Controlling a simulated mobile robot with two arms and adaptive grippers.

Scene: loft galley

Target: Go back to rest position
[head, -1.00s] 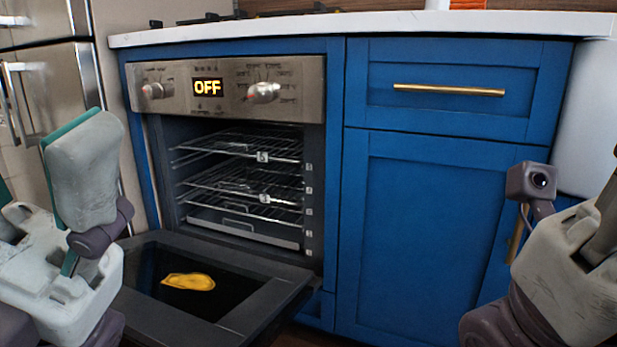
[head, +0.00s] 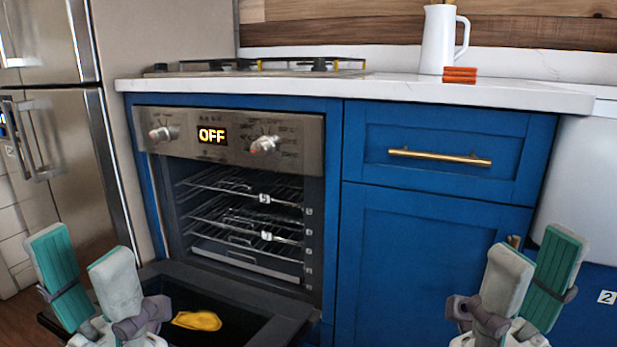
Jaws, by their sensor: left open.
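My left gripper (head: 88,268) is at the lower left, in front of the open oven door, with its two green-padded fingers apart and nothing between them. My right gripper (head: 528,272) is at the lower right, in front of the blue cabinet. Its fingers are also apart, with nothing seen between them. The lower parts of both grippers run out of the picture.
The oven (head: 233,205) reads OFF, and its door (head: 270,300) is folded down with a yellow item (head: 197,320) on it. Racks inside are empty. A blue cabinet (head: 430,260) stands right. A white pitcher (head: 438,40) and orange-red blocks (head: 460,74) are on the counter (head: 390,91).

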